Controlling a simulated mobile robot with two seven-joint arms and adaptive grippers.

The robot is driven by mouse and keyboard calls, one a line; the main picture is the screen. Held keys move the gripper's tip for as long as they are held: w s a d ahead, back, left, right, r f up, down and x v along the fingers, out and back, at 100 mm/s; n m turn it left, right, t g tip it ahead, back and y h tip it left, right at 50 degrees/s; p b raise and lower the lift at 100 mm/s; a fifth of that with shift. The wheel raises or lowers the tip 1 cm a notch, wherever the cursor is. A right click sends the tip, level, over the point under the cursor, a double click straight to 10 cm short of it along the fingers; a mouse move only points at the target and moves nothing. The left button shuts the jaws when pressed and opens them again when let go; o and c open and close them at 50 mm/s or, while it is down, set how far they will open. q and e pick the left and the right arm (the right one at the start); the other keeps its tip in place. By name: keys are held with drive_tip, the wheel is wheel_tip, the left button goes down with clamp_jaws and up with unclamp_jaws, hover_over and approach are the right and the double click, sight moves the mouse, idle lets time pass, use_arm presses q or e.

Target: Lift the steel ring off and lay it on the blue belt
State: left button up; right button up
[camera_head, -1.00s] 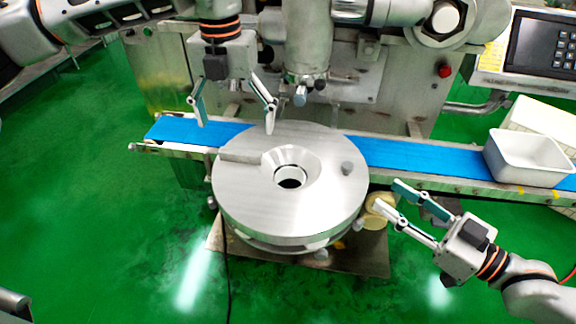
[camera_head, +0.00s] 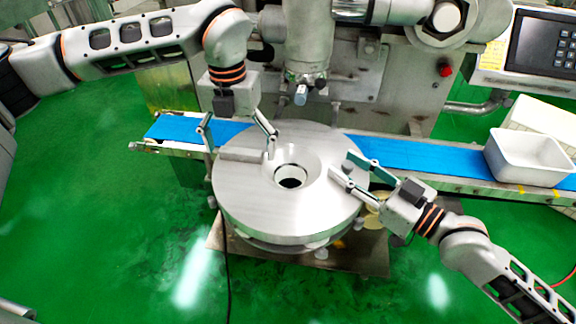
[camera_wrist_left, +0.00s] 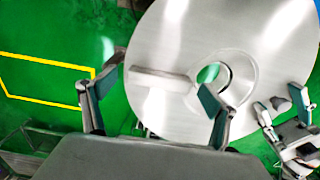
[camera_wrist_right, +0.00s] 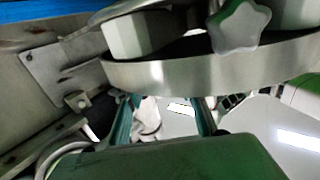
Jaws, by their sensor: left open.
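The steel ring (camera_head: 250,205) is a wide, flat disc with a funnel-shaped centre hole, resting level on the machine. A raised bar (camera_head: 243,155) lies on its back-left top. It also shows in the left wrist view (camera_wrist_left: 185,45). My left gripper (camera_head: 239,140) is open at the back-left edge, with its fingers on either side of the bar. Contact is unclear. My right gripper (camera_head: 341,164) is open and empty at the right side, near a small knob (camera_wrist_left: 280,103). The right wrist view shows the ring's rim (camera_wrist_right: 210,72) beyond its fingers. The blue belt (camera_head: 430,160) runs behind the ring.
A white tub (camera_head: 528,160) stands on the belt's right end. The machine's nozzle (camera_head: 302,75) hangs behind the ring. A control panel (camera_head: 545,45) is at the upper right. The belt between ring and tub is clear.

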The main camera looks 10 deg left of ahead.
drive_tip(key=shift+a, duration=0.1)
use_arm(q)
drive_tip(key=c, duration=0.8)
use_arm(e)
drive_tip(key=c, duration=0.8)
use_arm(q)
drive_tip(key=c, duration=1)
use_arm(e)
clamp_jaws()
drive_tip(key=shift+r, duration=0.1)
use_arm(q)
drive_tip(key=shift+r, duration=0.1)
use_arm(e)
drive_tip(key=shift+r, duration=0.15)
